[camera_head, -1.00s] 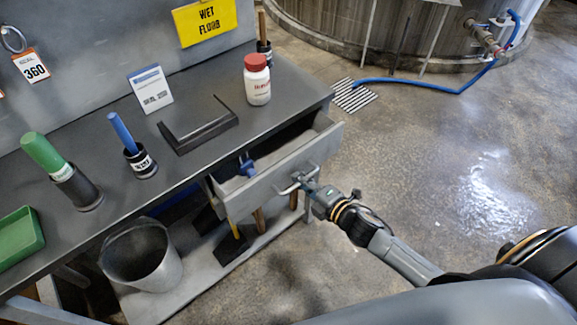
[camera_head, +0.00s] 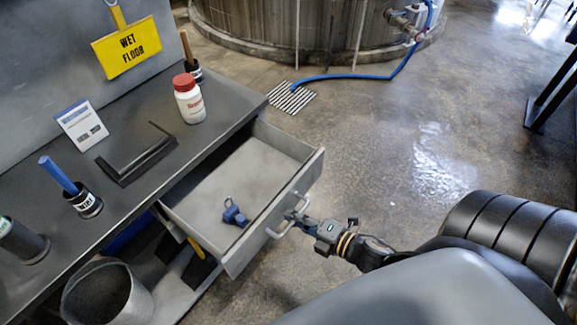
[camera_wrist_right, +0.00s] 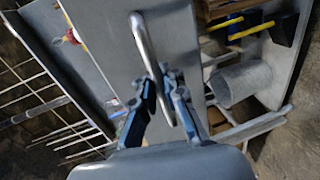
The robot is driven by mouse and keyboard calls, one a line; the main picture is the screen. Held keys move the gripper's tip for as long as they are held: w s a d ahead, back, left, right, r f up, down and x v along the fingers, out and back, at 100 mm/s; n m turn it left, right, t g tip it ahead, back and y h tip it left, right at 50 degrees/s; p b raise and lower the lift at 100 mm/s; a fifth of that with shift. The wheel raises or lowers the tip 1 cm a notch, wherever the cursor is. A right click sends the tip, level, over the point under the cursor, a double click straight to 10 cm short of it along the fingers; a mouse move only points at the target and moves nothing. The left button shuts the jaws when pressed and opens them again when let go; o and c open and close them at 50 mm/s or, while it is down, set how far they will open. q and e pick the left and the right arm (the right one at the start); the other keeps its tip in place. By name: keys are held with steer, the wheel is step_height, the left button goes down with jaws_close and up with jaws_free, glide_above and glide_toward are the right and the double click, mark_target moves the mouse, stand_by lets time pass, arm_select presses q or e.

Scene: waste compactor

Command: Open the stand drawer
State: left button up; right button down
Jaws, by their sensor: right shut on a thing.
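The grey stand drawer (camera_head: 224,262) is pulled well out of the dark-topped stand in the head view, and its inside shows. A small blue object (camera_head: 234,214) lies on the drawer's floor near the front. My right gripper (camera_head: 296,216) is at the drawer's curved metal handle (camera_head: 279,232), shut on it. In the right wrist view the two fingers of the right gripper (camera_wrist_right: 166,95) close around the handle bar (camera_wrist_right: 148,52), with the drawer's front panel (camera_wrist_right: 105,55) behind it. My left gripper is in neither view.
The stand's top (camera_head: 140,110) holds a white bottle with a red lid (camera_head: 189,99), a black bracket (camera_head: 137,154) and a blue-handled tool in a holder (camera_head: 82,200). A metal bucket (camera_head: 105,294) stands below. The floor right of the drawer is clear.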

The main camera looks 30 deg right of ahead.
steer(key=shift+s+d+r, duration=0.1)
steer(key=shift+s, duration=0.05)
stand_by(0.3)
steer(key=c, duration=1.4)
jaws_free()
steer(key=shift+s, duration=0.1)
steer(key=v, duration=1.2)
